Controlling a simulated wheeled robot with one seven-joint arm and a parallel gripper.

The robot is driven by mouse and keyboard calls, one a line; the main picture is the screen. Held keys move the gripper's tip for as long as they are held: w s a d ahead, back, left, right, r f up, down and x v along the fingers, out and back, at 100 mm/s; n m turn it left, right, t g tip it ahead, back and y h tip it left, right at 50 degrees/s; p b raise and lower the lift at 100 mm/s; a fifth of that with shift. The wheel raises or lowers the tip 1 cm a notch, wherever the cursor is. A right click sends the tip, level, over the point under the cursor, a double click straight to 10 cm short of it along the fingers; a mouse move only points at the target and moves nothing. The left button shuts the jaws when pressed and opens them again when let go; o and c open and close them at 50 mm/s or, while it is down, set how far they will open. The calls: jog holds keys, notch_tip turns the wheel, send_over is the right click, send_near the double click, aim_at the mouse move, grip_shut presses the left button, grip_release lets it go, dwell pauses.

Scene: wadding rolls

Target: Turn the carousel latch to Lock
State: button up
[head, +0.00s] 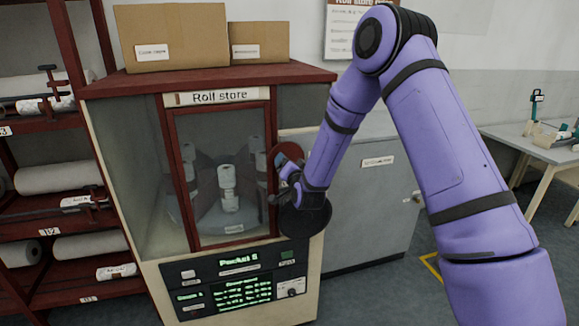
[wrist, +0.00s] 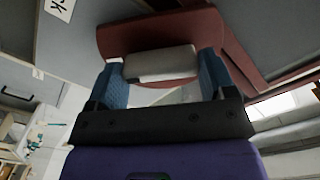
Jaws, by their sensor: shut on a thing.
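The roll store (head: 219,97) is a cabinet with a glazed, red-framed door, and white rolls show on the carousel (head: 228,185) inside. My gripper (head: 283,165) is at the right side of the door frame, by a dark red plate. In the wrist view my gripper (wrist: 162,75) has its two blue fingers on either end of a light grey bar, the latch handle (wrist: 162,64), in front of the dark red latch plate (wrist: 160,30). The fingers are shut on it.
A control panel (head: 240,281) with green text reading "Pocket" is below the door. Two cardboard boxes (head: 185,35) stand on top. A shelf rack (head: 75,215) with rolls is at the left, a grey cabinet (head: 375,205) at the right. A table (head: 545,145) stands far right.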

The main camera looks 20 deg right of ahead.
jog(key=shift+f+m, duration=0.15)
jog(key=shift+m, duration=4.85)
jog(key=o, duration=0.9)
jog(key=s, duration=1.1)
jog(key=shift+w, duration=0.1)
